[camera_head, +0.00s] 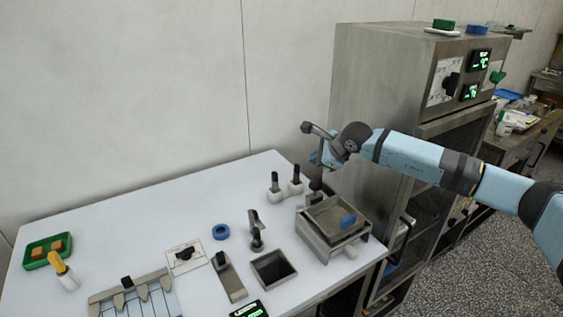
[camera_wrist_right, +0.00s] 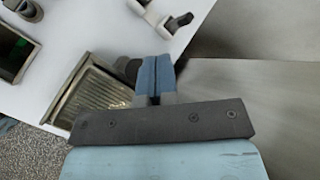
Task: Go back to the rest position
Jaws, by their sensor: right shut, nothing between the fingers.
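My right arm reaches in from the right in the head view. Its right gripper (camera_head: 321,158) hangs over the back right part of the white table (camera_head: 130,212), partly hidden by my own wrist. In the right wrist view the two blue fingers of the right gripper (camera_wrist_right: 156,62) are together, with nothing seen between them. A metal box with a tray (camera_head: 318,244) stands just in front of and below the gripper; its ribbed tray (camera_wrist_right: 95,92) shows beside the fingers in the wrist view. My left gripper is not in view.
Two white holders with dark handles (camera_head: 296,188) stand close to the gripper's left. A tall steel cabinet (camera_head: 385,75) rises right behind the arm. A blue ring (camera_head: 221,231), a metal tap (camera_head: 257,235) and a green tray (camera_head: 32,262) are farther left. The table's back left is clear.

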